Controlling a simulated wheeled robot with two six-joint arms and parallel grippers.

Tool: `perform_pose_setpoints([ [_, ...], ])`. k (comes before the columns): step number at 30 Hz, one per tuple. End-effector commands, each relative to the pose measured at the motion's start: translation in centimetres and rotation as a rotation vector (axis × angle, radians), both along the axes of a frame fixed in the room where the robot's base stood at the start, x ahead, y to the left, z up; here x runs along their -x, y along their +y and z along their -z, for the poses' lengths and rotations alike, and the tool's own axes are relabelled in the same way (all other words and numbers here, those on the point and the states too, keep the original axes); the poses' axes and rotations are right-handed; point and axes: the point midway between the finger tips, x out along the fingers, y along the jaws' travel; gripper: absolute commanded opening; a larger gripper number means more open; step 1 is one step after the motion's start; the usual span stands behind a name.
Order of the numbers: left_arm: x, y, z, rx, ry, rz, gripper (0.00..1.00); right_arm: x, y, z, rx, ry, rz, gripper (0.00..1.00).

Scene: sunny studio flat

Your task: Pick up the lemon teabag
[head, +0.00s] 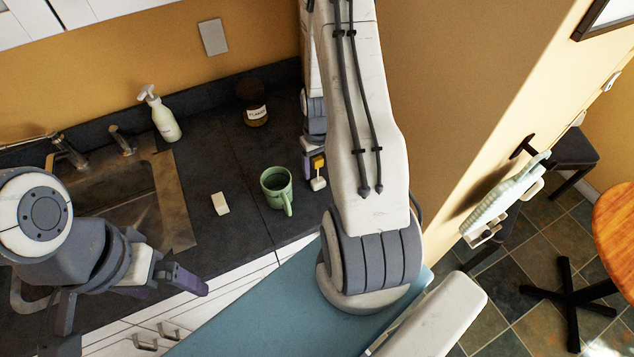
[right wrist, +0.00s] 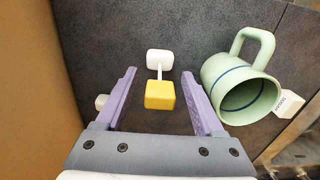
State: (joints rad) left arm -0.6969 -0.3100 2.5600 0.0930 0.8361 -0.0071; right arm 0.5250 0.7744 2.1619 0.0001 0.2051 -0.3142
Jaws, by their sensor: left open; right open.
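The lemon teabag has a yellow block-like tag (right wrist: 160,95) joined by a thin string to a white bag (right wrist: 160,61). In the right wrist view it lies on the dark counter between the purple fingers of my right gripper (right wrist: 162,98), which is open, with a gap on both sides. In the head view the yellow tag (head: 319,161) shows just left of my right arm, which hides part of the gripper (head: 312,168). My left gripper (head: 165,284) is open and empty, low at the left over the counter's front edge.
A green mug (head: 274,184) stands close left of the teabag; it also shows in the right wrist view (right wrist: 240,88). A small white block (head: 220,203), a dark labelled jar (head: 252,103) and a soap bottle (head: 162,119) stand on the counter (head: 228,160). The wall is near my right gripper.

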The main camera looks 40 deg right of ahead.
Motion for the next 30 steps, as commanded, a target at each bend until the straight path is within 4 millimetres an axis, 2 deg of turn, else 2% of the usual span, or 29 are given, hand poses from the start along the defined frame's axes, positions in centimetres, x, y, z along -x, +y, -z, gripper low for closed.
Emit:
perform_pose_setpoints([
  [1,0.0,0.0,0.0,0.0,0.0,0.0,0.99,0.0,0.0,0.0,0.0,0.0,0.0,0.7],
  [5,0.0,0.0,0.0,0.0,0.0,0.0,0.99,0.0,0.0,0.0,0.0,0.0,0.0,0.2],
  [6,0.0,0.0,0.0,0.0,0.0,0.0,0.99,0.0,0.0,0.0,0.0,0.0,0.0,0.05],
  [7,0.0,0.0,0.0,0.0,0.0,0.0,0.99,0.0,0.0,0.0,0.0,0.0,0.0,0.0],
  [22,0.0,0.0,0.4,0.0,0.0,-0.001,0.99,-0.1,0.0,-0.6,0.001,-0.002,0.0,0.0],
  [26,0.0,0.0,1.0,0.0,0.0,-0.001,0.99,-0.1,-0.1,-1.7,0.003,-0.004,0.0,0.0],
  [30,0.0,0.0,2.2,0.0,0.0,-0.003,0.99,-0.2,-0.1,-4.2,0.005,-0.008,0.0,0.0],
])
